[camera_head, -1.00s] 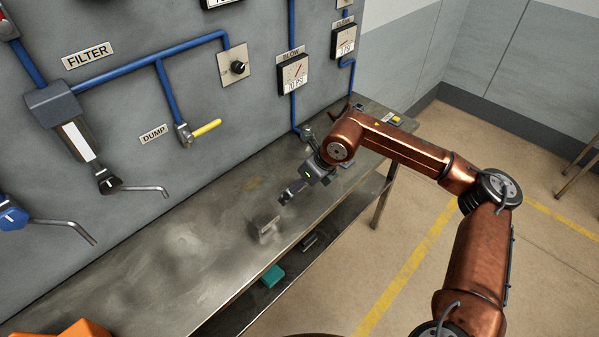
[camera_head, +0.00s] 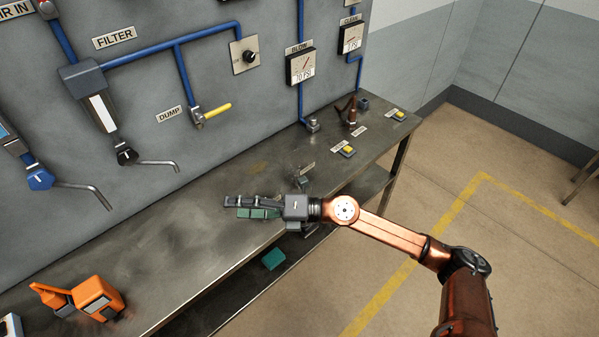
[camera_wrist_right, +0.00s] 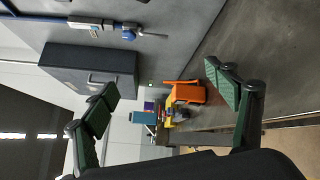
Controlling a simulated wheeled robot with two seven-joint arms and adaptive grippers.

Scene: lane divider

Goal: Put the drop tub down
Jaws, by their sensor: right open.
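My right gripper (camera_head: 240,207) reaches in from the right and hovers over the middle of the bench (camera_head: 185,240), its fingers pointing left. It is open, and in the right wrist view nothing lies between its green-padded fingers (camera_wrist_right: 165,95). No tub can be made out with certainty. A small dark grey object (camera_head: 302,183) stands on the bench just behind the gripper, beside a small label, and I cannot tell whether it is the drop tub. The arm and gripper hide part of the bench. My left gripper is not in view.
An orange device (camera_head: 90,297) stands at the bench's left end. A teal block (camera_head: 273,258) lies on the lower shelf. Yellow buttons (camera_head: 347,150) sit towards the right end. The panel behind carries gauges, blue pipes and a yellow dump handle (camera_head: 217,111).

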